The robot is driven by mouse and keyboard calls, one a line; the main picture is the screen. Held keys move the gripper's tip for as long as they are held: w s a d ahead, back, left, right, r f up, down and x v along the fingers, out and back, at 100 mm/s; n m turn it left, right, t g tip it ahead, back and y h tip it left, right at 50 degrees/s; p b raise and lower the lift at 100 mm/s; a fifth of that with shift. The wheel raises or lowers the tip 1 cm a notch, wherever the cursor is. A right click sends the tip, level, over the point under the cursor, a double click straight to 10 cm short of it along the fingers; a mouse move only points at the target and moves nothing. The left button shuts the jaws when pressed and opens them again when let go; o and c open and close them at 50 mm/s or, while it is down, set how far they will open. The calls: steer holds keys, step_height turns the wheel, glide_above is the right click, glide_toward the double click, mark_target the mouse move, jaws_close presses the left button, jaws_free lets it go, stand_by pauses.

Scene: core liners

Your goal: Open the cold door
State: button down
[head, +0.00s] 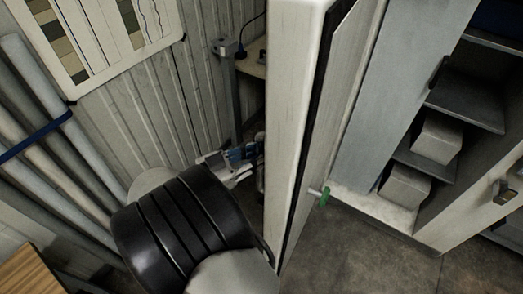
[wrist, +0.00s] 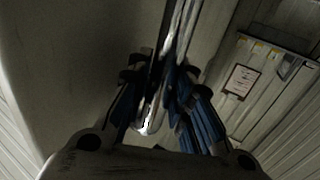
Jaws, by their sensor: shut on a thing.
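The cold door (head: 292,120) is a thick off-white slab seen nearly edge-on in the middle of the head view. It stands swung out, with a dark seal along its edge and a green-knobbed inner release (head: 322,197) on its right face. My gripper (head: 242,158) is at the door's left, outer face, partly hidden by my arm and the door. In the wrist view my gripper (wrist: 162,82) has its blue fingers closed around a shiny metal bar handle (wrist: 183,32), which runs along the door face (wrist: 75,60). The handle is hidden in the head view.
Right of the door, shelves (head: 465,100) hold pale boxes (head: 437,137). A grey panel (head: 400,80) stands between the door and shelves. Strapped pipes (head: 50,125) and a sample board (head: 95,35) are at left, by a ribbed wall. Bare floor (head: 360,250) lies right of the door.

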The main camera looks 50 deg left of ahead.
steer(key=shift+s+d+f, duration=0.1)
steer(key=c, duration=1.6)
jaws_free()
steer(key=shift+s, duration=0.15)
steer(key=shift+o, duration=0.9)
steer(key=v, duration=1.1)
steer(key=shift+s, duration=0.35)
